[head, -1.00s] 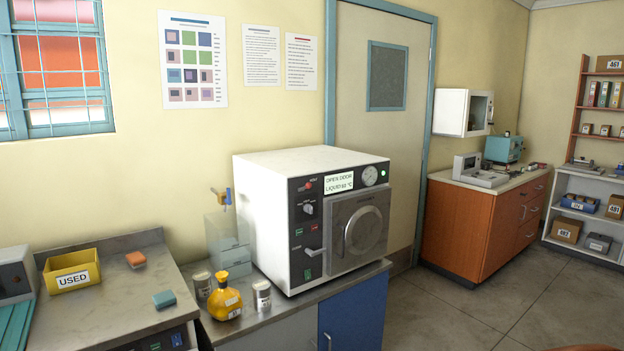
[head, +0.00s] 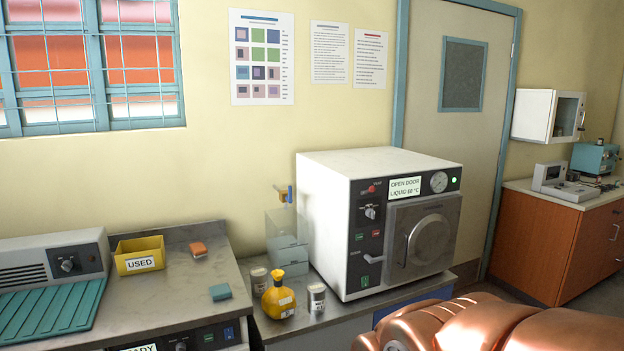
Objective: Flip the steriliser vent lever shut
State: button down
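The white steriliser (head: 375,170) stands on the counter with its round-hatched door (head: 425,240) closed. Its dark front panel carries a small pale lever (head: 362,254) lying roughly level, left of the door. The labels are too small to tell which is the vent lever. My copper-coloured arm shows at the lower right, in front of the counter. My gripper's fingertips are not in view.
A yellow bottle (head: 278,297) and two tins, one of them a pale tin (head: 317,297), stand left of the steriliser. A yellow USED bin (head: 140,256) and two small blocks are on the left bench. An orange-brown cabinet (head: 540,240) stands at the right.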

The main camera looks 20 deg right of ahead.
aim_at(372, 189)
jog(key=u, duration=0.15)
jog(key=i, duration=1)
jog(key=z, duration=0.45)
